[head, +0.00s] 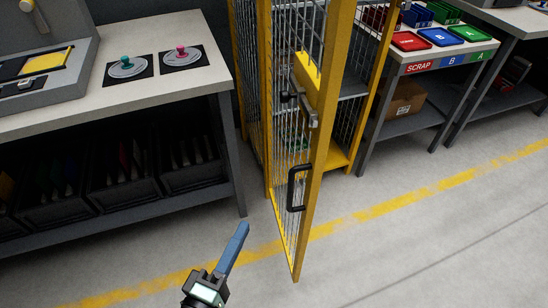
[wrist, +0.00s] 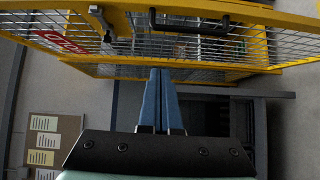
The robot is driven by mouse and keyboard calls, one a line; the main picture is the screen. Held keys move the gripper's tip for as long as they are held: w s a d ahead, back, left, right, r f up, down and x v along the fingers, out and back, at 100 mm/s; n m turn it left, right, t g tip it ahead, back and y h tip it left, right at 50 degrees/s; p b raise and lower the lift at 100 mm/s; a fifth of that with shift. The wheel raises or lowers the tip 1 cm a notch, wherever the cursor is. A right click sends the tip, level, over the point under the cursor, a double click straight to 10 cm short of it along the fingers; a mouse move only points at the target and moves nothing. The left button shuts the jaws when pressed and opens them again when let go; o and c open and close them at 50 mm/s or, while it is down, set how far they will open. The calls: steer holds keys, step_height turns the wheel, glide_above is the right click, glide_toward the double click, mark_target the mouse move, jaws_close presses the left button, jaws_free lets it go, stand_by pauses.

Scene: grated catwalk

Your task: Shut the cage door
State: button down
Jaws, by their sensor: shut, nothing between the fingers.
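The cage door (head: 298,187) is a yellow-framed wire mesh panel standing open, swung out from the yellow cage (head: 340,158) toward me. A black handle (head: 290,190) and a latch (head: 306,110) are near its free edge. My gripper (head: 243,228), with blue fingers, is low and left of the door, on the handle side. The fingers are shut and empty, and appear apart from the door. In the wrist view the fingertips (wrist: 160,72) point at the mesh, with the handle (wrist: 190,22) above right and the latch (wrist: 100,20) above left.
A workbench (head: 170,70) with dark bins beneath stands left of the cage. A sorting bench (head: 450,50) with red, blue and green trays stands to the right. A yellow line (head: 420,200) crosses the open floor. A red sign (wrist: 62,42) shows in the wrist view.

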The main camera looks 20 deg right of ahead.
steer(key=s+d+x, duration=0.1)
steer(key=d+x, duration=0.1)
steer(key=x, duration=1)
steer(key=shift+s+d+p, duration=0.15)
steer(key=shift+d+p, duration=0.1)
steer(key=shift+p, duration=0.2)
steer(key=shift+d+r, duration=0.1)
